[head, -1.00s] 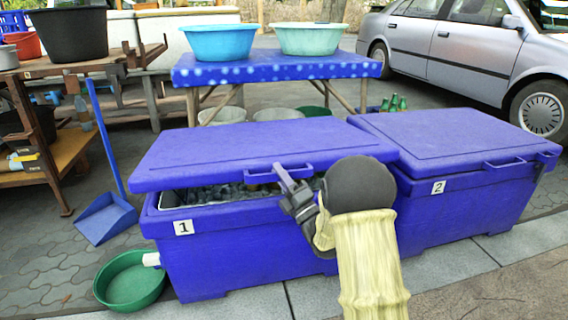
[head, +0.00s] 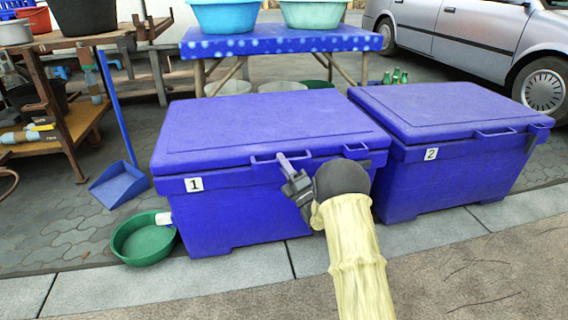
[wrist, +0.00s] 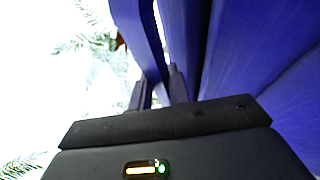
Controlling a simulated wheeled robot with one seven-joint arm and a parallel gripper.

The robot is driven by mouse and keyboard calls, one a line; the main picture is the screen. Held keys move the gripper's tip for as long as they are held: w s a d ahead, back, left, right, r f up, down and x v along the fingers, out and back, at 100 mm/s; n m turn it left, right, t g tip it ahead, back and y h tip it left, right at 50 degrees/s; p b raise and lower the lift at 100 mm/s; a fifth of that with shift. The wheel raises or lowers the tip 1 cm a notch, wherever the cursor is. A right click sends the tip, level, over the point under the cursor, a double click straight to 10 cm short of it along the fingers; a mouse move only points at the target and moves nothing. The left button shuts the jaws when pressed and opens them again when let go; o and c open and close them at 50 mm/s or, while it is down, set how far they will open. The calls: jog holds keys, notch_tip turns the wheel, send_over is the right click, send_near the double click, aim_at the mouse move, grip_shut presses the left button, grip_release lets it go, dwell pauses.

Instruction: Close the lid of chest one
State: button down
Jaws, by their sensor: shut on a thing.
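Chest one (head: 240,218) is a blue box with a white "1" label, at the middle of the head view. Its blue lid (head: 265,125) now lies down on the box, with no contents showing and no clear gap along the front. My gripper (head: 284,168) is at the lid's front handle (head: 262,160), shut on it. In the wrist view, the fingers (wrist: 158,88) close around the blue handle bar (wrist: 140,40), beside the blue chest front (wrist: 265,50). My forearm and wrist hide part of the chest's right front.
Chest two (head: 455,175), closed, stands close on the right. A green basin (head: 145,242) sits on the ground at the left front, near a blue dustpan (head: 118,185). A blue-covered table (head: 285,42) with basins stands behind. The pavement in front is clear.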

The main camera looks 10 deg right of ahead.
jog(key=shift+s+f, duration=0.1)
jog(key=shift+f, duration=0.6)
jog(key=c, duration=1.3)
grip_release()
jog(key=shift+f+h, duration=0.1)
jog(key=shift+h, duration=0.2)
jog(key=shift+c, duration=0.2)
jog(key=shift+r, duration=0.25)
jog(key=p+v, duration=0.4)
jog(key=v, duration=1.3)
jog(key=shift+f, duration=0.2)
jog(key=shift+d, duration=0.1)
